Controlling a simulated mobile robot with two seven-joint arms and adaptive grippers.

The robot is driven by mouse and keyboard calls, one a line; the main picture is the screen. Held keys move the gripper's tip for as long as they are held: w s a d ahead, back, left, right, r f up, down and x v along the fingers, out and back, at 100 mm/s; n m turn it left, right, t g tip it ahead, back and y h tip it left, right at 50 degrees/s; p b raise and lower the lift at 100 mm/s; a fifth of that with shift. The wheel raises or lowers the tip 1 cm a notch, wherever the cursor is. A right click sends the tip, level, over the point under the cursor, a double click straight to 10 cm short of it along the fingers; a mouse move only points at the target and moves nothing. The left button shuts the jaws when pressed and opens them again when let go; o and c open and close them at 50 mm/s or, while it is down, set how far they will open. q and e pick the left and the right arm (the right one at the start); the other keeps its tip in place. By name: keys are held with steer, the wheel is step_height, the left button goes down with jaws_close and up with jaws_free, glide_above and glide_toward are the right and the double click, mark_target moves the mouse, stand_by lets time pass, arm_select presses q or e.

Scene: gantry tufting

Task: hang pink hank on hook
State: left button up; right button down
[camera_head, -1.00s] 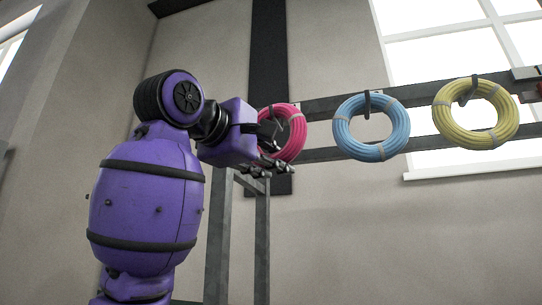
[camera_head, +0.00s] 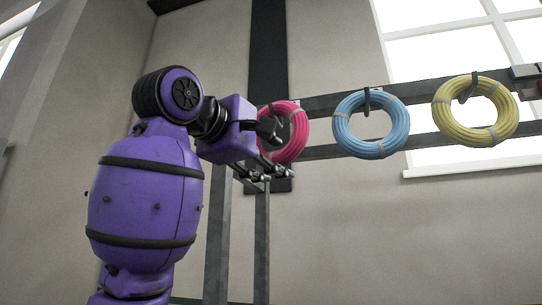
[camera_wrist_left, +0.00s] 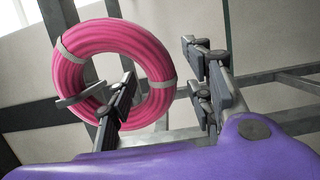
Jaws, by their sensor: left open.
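The pink hank (camera_head: 290,143) is a coiled ring with pale ties at the left end of the rail in the head view, partly hidden behind my left gripper (camera_head: 274,152). In the left wrist view the pink hank (camera_wrist_left: 155,52) hangs at upper left with a grey hook (camera_wrist_left: 80,95) showing at its lower left. My right gripper is not in view.
A blue hank (camera_head: 340,132) and a yellow hank (camera_head: 444,125) hang on hooks along the metal rail (camera_head: 418,96) to the right. A grey metal frame (camera_head: 262,240) stands below the gripper. The space at lower right is clear.

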arm_select(q)
steer(key=v, duration=1.2)
